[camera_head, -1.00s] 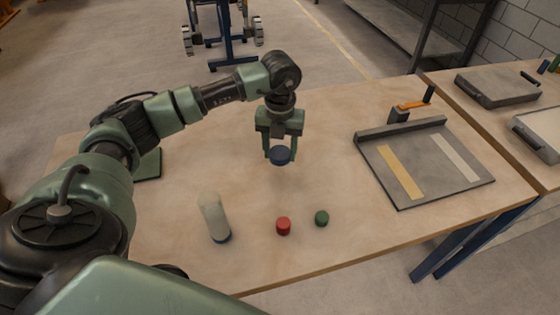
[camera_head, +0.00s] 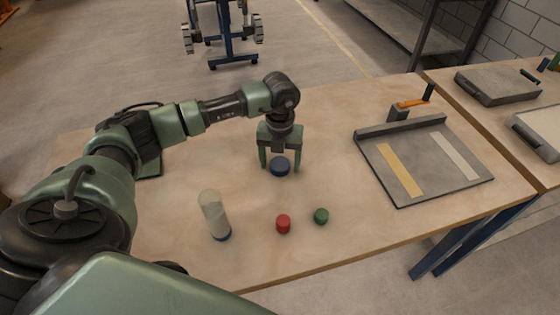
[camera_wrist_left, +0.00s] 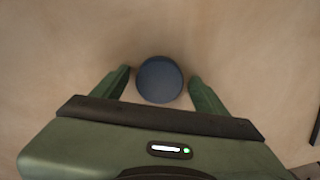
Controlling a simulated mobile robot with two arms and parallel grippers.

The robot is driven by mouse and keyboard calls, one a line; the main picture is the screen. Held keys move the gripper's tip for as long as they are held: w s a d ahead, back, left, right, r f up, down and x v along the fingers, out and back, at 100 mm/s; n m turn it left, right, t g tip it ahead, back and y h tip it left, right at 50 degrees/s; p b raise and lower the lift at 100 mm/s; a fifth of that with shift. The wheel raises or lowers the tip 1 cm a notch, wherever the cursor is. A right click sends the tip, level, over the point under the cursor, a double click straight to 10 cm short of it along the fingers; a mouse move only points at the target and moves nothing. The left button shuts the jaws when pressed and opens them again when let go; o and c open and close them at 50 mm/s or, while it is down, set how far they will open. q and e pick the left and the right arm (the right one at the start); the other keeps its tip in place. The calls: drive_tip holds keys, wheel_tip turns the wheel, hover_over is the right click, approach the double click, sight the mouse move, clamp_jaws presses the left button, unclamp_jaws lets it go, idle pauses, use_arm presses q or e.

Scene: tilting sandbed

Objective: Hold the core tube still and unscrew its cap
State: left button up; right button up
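The core tube (camera_head: 213,212) is a pale, clear cylinder standing on the table at front left, with a dark blue band at its foot (camera_head: 222,237). A dark blue round cap (camera_head: 280,166) lies on the table behind and right of it. My left gripper (camera_head: 280,165) points down over this cap with its fingers spread on either side. In the left wrist view the cap (camera_wrist_left: 160,79) sits between the fingertips with gaps on both sides, so the gripper is open. My right gripper is not in view.
A red cap (camera_head: 283,224) and a green cap (camera_head: 321,216) stand on the table (camera_head: 330,250) near its front edge. A grey tray (camera_head: 395,195) with two strips and an orange-handled clamp (camera_head: 411,104) is at right. The table between is clear.

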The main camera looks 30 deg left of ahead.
sight(280, 163)
use_arm(q)
drive_tip(key=shift+r, duration=0.5)
wheel_tip(280, 163, up, 11)
drive_tip(key=b, duration=0.1)
drive_tip(key=shift+r, duration=0.2)
